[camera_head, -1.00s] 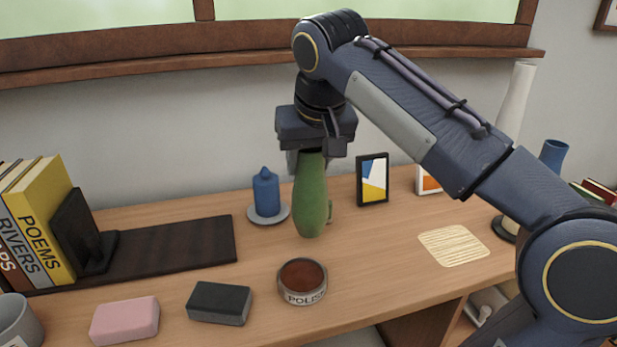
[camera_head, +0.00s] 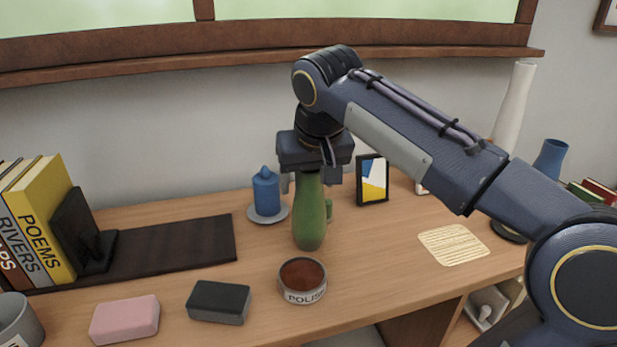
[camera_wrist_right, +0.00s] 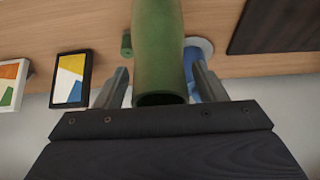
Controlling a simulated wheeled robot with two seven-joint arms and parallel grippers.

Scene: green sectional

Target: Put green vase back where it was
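The green vase (camera_head: 309,222) stands upright on the wooden desk, between the blue candle and the framed picture and behind the polish tin. My right gripper (camera_head: 310,181) points down over the vase's top, with one finger on each side of its neck. The fingers look spread, with gaps to the vase. In the right wrist view, the vase (camera_wrist_right: 158,45) runs between the fingers of the gripper (camera_wrist_right: 158,72), and its dark mouth faces the palm. My left gripper is not in view.
A blue candle (camera_head: 265,190) on a saucer stands close left, a framed picture (camera_head: 372,181) right, and a polish tin (camera_head: 302,283) in front. A cream striped mat (camera_head: 453,245) lies bare to the right. A dark runner (camera_head: 160,252) lies left.

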